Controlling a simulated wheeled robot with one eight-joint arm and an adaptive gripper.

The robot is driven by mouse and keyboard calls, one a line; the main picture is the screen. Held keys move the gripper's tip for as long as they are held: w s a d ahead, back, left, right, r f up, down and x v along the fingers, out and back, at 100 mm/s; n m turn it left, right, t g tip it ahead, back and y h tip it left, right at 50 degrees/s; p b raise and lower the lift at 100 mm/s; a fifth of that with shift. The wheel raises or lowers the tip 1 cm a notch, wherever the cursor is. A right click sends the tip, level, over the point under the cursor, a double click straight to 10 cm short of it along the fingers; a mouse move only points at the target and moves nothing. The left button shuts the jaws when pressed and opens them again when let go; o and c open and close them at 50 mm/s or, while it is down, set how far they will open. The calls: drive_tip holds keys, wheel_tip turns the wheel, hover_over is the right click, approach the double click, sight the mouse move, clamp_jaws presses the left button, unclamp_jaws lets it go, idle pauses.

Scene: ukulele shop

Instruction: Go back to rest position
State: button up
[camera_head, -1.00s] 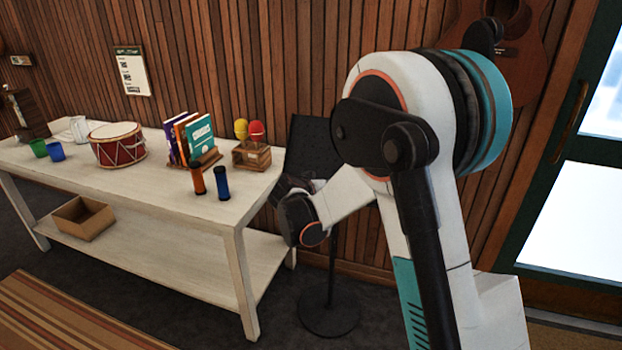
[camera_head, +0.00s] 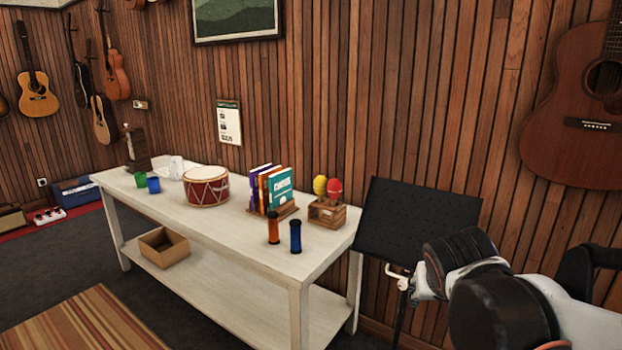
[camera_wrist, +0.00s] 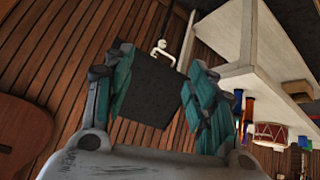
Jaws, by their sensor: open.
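My gripper (camera_wrist: 158,100) is open in the wrist view, its two teal-padded fingers apart with nothing between them. Beyond the fingers are the black music stand and the plank wall. In the head view my arm (camera_head: 500,305) is folded low at the right, in front of the music stand (camera_head: 415,222). The fingers cannot be made out in the head view. The white table (camera_head: 235,250) stands to the left of my arm, apart from it.
On the table are a red drum (camera_head: 206,187), books (camera_head: 279,188), a wooden box (camera_head: 327,213) with maracas, an orange shaker (camera_head: 273,228), a blue shaker (camera_head: 295,236) and cups. A guitar (camera_head: 575,130) hangs at the right.

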drive_tip(key=s+a+f+n+y, duration=0.1)
drive_tip(key=s+a, duration=0.1)
drive_tip(key=s, duration=0.5)
drive_tip(key=s+a+f+n+y, duration=0.1)
drive_tip(key=s+a+f+y, duration=0.1)
drive_tip(key=s, duration=0.5)
drive_tip(key=shift+s, duration=0.3)
